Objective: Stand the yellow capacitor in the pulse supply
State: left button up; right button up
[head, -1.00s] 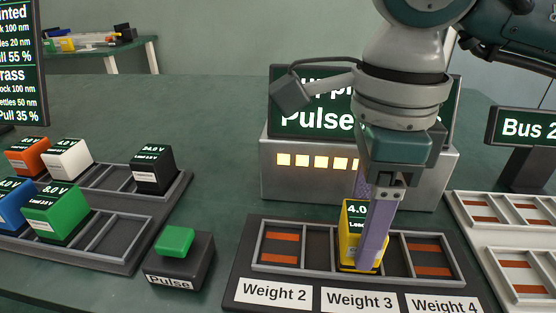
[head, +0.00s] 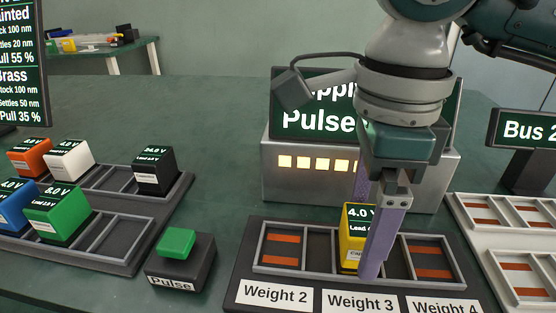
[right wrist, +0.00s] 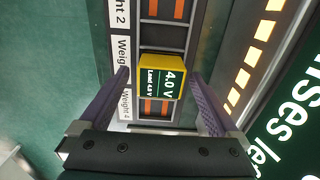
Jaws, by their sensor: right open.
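The yellow capacitor (head: 354,240), with a dark top marked 4.0 V, stands upright in a middle bay of the pulse supply tray (head: 240,273), behind the Weight 3 label. My right gripper (head: 366,235) points down over it, jaws apart. In the right wrist view the yellow capacitor (right wrist: 160,77) lies between the two purple fingers, with a visible gap on each side. The near finger hides part of its right side in the head view. The silver supply box (head: 290,185) with its Pulse sign is behind the tray. My left gripper is not in view.
A black Pulse button block (head: 180,268) with a green top stands left of the tray. Further left a dark rack (head: 125,235) holds orange, white, black, blue and green blocks. White Bus 2 trays (head: 490,235) are close on the right.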

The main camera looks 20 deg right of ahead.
aim_at(364, 219)
notch_tip(364, 219, up, 12)
jog(key=p, duration=0.2)
jog(key=shift+f, duration=0.25)
